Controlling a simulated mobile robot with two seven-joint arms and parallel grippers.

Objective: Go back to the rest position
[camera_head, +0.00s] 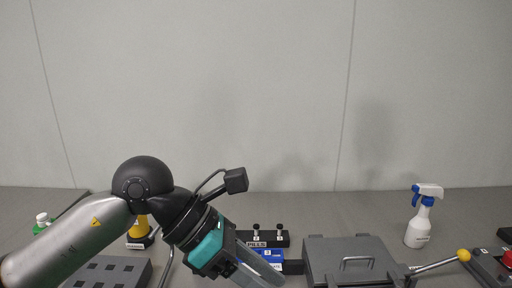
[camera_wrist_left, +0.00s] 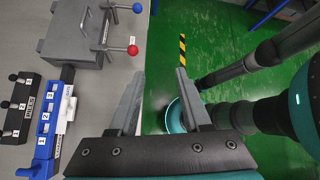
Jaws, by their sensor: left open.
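My left arm comes in from the left in the head view. Its gripper (camera_head: 262,274) hangs low at the bottom middle, in front of the blue block (camera_head: 270,254) and left of the grey lidded box (camera_head: 350,258). In the left wrist view the left gripper (camera_wrist_left: 160,73) has its two fingers apart with nothing between them. It is over the table's edge, with the green floor beyond. The box (camera_wrist_left: 80,35) and the blue block (camera_wrist_left: 46,130) lie to its left there. My right gripper is not in view.
A black rack marked PILLS (camera_head: 262,238) stands behind the blue block. A lever with a yellow knob (camera_head: 463,255) and a red button (camera_head: 507,259) are at right. A spray bottle (camera_head: 420,222) stands back right. A grey holed block (camera_head: 108,271) is at left.

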